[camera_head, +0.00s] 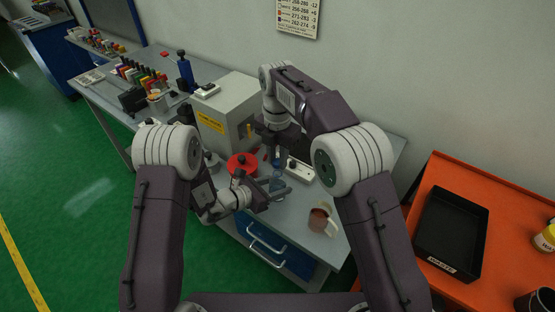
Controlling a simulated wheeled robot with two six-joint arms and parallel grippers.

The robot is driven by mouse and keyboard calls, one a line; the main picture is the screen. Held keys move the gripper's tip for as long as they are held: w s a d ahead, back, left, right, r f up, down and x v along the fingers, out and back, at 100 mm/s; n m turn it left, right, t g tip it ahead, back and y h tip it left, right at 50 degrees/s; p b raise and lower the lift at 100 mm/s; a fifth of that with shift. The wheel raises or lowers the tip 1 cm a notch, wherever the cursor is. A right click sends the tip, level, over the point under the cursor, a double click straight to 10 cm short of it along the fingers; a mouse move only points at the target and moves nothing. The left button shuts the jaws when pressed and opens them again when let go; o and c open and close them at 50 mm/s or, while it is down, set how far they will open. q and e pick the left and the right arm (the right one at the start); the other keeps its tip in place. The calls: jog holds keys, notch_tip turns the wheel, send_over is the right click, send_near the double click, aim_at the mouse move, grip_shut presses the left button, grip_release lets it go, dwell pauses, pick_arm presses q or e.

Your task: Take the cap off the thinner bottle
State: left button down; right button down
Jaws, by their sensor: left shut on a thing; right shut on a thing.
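The thinner bottle (277,179), slim and bluish, stands upright on the grey workbench (318,250). My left gripper (278,192) comes in low from the left and is shut on the bottle's body. My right gripper (277,159) points down from above and is shut at the bottle's top, around the cap. The cap is hidden between its fingers, and I cannot tell whether it is still seated on the neck.
A red round reel (242,166) and a grey machine (226,112) stand left of the bottle. An orange table (455,176) with a black tray (416,249) is further right.

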aim_at(278, 162)
notch_tip(278, 162, up, 3)
jog(key=shift+r, duration=0.15)
pick_arm(q)
jog(key=c, duration=0.6)
grip_release()
jog(key=v, duration=1.2)
jog(key=shift+r, duration=0.1)
